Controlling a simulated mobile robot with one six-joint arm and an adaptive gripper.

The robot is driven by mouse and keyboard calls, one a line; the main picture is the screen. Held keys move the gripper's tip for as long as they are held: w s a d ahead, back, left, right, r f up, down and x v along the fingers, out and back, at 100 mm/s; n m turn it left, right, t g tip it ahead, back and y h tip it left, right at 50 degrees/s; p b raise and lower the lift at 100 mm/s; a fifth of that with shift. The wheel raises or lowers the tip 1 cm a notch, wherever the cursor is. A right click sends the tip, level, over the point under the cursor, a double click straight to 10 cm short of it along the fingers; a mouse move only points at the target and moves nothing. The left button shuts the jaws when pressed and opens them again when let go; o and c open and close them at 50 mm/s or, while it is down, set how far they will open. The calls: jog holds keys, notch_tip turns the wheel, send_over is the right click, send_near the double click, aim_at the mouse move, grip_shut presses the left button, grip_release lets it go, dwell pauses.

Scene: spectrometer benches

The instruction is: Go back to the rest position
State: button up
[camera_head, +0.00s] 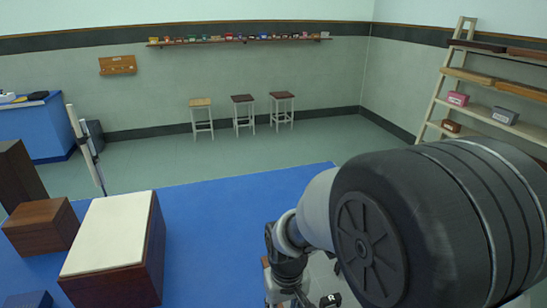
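My arm fills the lower right of the head view, with a large dark ribbed joint and a pale grey link in front. Beyond the link, dark parts at the bottom edge look like my gripper (297,293). They are partly cut off by the frame and partly behind the link. I cannot see the fingertips clearly, nor whether they hold anything.
A blue mat (225,215) covers the floor ahead. A white-topped wooden box (112,235) and a smaller brown box (42,227) stand at left. Stools (243,110) line the back wall; a shelf rack (480,112) stands right. The green floor (300,150) between is clear.

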jog(key=s+d+r+m+t, duration=0.1)
jog(key=s+d+r, duration=0.2)
jog(key=r, duration=0.3)
jog(key=s+d+r+m+t, duration=0.1)
jog(key=s+d+r, duration=0.15)
jog(key=r, duration=0.35)
jog(key=s+d+r+t, duration=0.1)
jog(key=s+d+r, duration=0.1)
jog(key=s, duration=0.3)
jog(key=s+d+r+m+t, duration=0.1)
jog(key=s+d+r, duration=0.2)
jog(key=s+r, duration=0.1)
jog(key=shift+s+d+b, duration=0.3)
jog(key=shift+s, duration=0.4)
jog(key=shift+a, duration=0.1)
